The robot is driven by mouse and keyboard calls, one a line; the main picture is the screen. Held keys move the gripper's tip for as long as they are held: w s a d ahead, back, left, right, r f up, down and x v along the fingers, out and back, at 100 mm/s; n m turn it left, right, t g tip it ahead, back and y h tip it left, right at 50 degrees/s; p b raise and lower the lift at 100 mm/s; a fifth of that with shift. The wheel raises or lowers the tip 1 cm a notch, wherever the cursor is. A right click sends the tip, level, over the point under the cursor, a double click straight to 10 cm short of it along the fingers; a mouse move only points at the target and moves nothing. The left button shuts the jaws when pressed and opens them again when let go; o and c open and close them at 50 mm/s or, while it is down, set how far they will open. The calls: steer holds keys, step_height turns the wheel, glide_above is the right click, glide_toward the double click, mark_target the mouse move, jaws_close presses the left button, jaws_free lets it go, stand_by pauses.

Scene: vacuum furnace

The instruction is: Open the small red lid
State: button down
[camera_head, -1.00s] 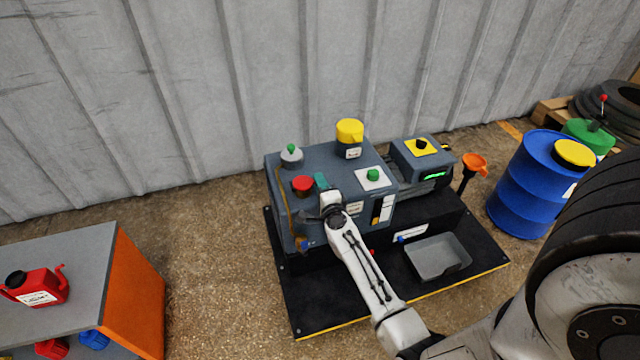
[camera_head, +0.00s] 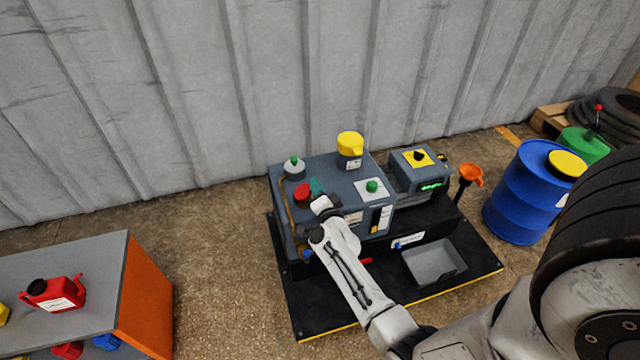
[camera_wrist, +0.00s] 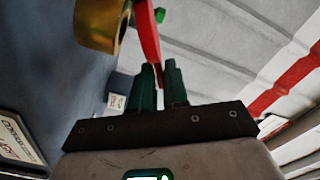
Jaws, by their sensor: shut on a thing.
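The small red lid (camera_head: 303,191) is at the left front of the top of the grey machine (camera_head: 335,180). In the wrist view the red lid (camera_wrist: 148,42) shows nearly edge-on, beside a brass neck (camera_wrist: 98,24), with a narrow gap between them. My gripper (camera_head: 316,187) reaches the lid from the right in the head view. In the wrist view its green fingers (camera_wrist: 160,86) are shut on the lid's rim. The lid's far edge is cut off there, and I cannot see its hinge.
A green-knobbed grey cap (camera_head: 294,168), a yellow cap (camera_head: 349,146) and a green button (camera_head: 372,186) share the machine's top. A grey tray (camera_head: 433,262) is at the front right. A shelf with a red jug (camera_head: 54,294) stands left. A blue drum (camera_head: 528,195) stands right.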

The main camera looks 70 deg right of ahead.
mark_target(306, 194)
steer(key=r+n+p, duration=0.1)
steer(key=w+a+r+n+p, duration=0.1)
steer(key=n+p, duration=0.1)
steer(key=w+n+p, duration=0.1)
steer(key=a+r+n+p, duration=0.1)
steer(key=n+p, duration=0.1)
steer(key=shift+w+a+r+n, duration=0.1)
steer(key=shift+w+a+n, duration=0.05)
steer(key=shift+w+n, duration=0.2)
steer(key=shift+w+a+r+n+p, duration=0.15)
steer(key=shift+w+a+n+p, duration=0.5)
steer(key=shift+n+p, duration=0.5)
steer(key=w+a+n, duration=0.1)
steer(key=n, duration=0.2)
steer(key=w+a+f+n, duration=0.1)
steer(key=w+n, duration=0.1)
steer(key=n, duration=0.1)
steer(key=w+a+n, duration=0.1)
steer(key=n, duration=0.2)
steer(key=shift+w+a+f, duration=0.2)
steer(key=shift+a+f, duration=0.15)
steer(key=shift+f, duration=0.05)
steer(key=f+n, duration=0.1)
steer(key=w+a+f+n+b, duration=0.1)
steer(key=n, duration=0.1)
steer(key=n+b, duration=0.1)
steer(key=shift+w+a+f, duration=0.25)
steer(key=shift+w+f, duration=0.1)
steer(key=shift+f, duration=0.15)
